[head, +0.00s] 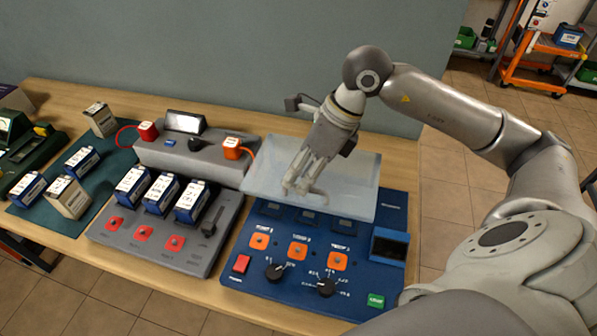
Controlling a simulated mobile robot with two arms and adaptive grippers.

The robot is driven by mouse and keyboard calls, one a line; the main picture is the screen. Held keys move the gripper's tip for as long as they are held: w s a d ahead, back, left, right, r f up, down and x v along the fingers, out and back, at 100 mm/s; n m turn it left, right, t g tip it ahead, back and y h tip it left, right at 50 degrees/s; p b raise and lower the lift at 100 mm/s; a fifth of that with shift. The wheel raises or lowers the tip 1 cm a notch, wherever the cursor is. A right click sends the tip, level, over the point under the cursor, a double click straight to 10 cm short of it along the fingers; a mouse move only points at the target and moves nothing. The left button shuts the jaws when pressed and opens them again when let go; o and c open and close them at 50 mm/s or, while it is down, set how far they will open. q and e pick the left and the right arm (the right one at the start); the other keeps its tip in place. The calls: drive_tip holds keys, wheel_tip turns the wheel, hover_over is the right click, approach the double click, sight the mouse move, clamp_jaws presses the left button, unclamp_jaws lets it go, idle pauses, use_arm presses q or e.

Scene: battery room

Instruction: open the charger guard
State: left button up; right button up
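The charger guard (355,180) is a clear, pale panel at the back of the blue charger (215,272). It stands tilted up over the charger's rear part, and the charger's front controls are uncovered. My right gripper (300,188) reaches down from behind and above and overlaps the middle of the guard in the head view. Its fingers look pale there, and I cannot tell whether they touch the panel or whether they are open or shut. My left gripper is not in view.
Left of the charger stands a grey tester (150,255) with several blue batteries on it. A green mat (110,185) holds more batteries and boxes. The wall (200,60) is close behind the table. An orange cart (540,75) stands at the far right.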

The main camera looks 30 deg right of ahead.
drive_tip(key=shift+a+f, duration=0.25)
drive_tip(key=shift+f, duration=0.35)
drive_tip(key=shift+w, duration=0.1)
clamp_jaws()
